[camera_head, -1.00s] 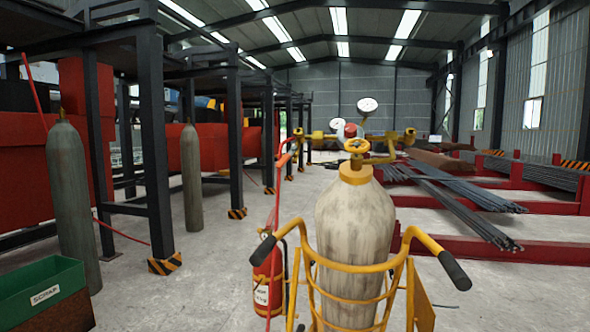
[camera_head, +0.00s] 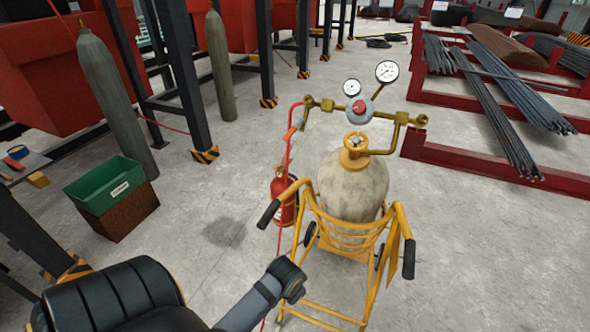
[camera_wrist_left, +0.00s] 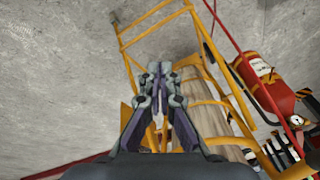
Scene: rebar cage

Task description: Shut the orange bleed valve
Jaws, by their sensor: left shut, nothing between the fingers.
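A small orange part (camera_head: 289,134) sits on the red hose below the left end of the brass regulator (camera_head: 359,107) in the head view. It may be the bleed valve; its lever position is too small to tell. The regulator stands on the pale gas cylinder (camera_head: 352,185), which rests in a yellow cart (camera_head: 345,236). My left arm reaches in from the bottom left, low beside the cart. In the left wrist view my left gripper (camera_wrist_left: 160,75) is shut and empty, pointing towards the yellow cart frame. My right gripper is out of view.
A red extinguisher (camera_head: 284,197) hangs at the cart's left side; it also shows in the wrist view (camera_wrist_left: 266,83). A green scrap bin (camera_head: 108,187) stands on the left, with grey cylinders behind. Rebar racks (camera_head: 480,165) are at the right.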

